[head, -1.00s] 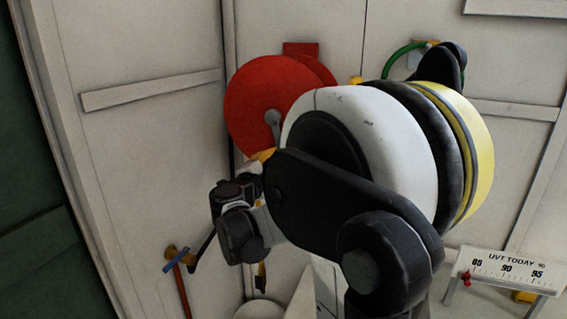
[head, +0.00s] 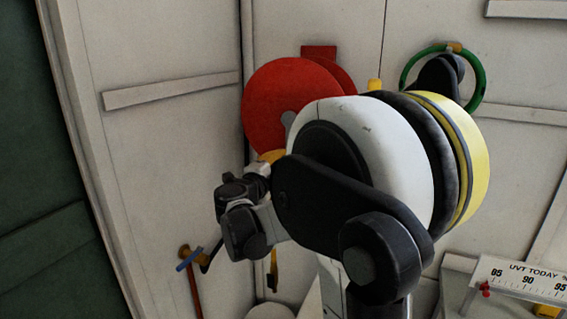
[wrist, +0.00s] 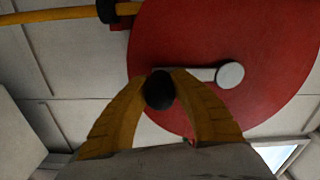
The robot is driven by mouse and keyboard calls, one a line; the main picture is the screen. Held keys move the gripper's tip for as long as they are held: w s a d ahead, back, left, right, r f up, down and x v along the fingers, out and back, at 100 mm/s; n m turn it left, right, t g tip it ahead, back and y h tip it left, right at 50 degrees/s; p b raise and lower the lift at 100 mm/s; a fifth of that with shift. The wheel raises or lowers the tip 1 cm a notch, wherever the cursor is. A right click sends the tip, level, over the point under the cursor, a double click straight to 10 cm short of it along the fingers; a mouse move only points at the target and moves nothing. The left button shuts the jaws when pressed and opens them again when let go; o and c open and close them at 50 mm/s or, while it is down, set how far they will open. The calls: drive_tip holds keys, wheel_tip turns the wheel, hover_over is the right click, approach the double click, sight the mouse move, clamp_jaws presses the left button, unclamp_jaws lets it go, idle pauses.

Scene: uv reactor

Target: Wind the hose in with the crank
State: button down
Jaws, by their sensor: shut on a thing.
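The red hose reel (head: 278,100) is on the wall behind my arm in the head view. Its red disc (wrist: 260,40) fills the upper right of the wrist view. The grey crank arm (wrist: 200,74) runs left from a round pale hub (wrist: 230,75) to a dark knob (wrist: 159,90). My gripper (wrist: 160,84) has its yellow fingers shut on this knob. In the head view, my gripper (head: 270,157) is at the lower edge of the disc, partly hidden by my arm. A yellow tube with a black collar (wrist: 106,10), possibly the hose, crosses the wrist view's upper left.
A green ring (head: 478,72) is on the wall at right. A white "UVT TODAY" gauge (head: 525,280) is at the lower right. My arm blocks the middle.

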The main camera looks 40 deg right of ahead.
drive_tip(key=c, duration=1.2)
unclamp_jaws()
drive_tip(key=shift+w, duration=0.2)
drive_tip(key=shift+o, duration=0.7)
drive_tip(key=shift+w, duration=0.1)
drive_tip(key=shift+a, duration=0.1)
drive_tip(key=v, duration=1.2)
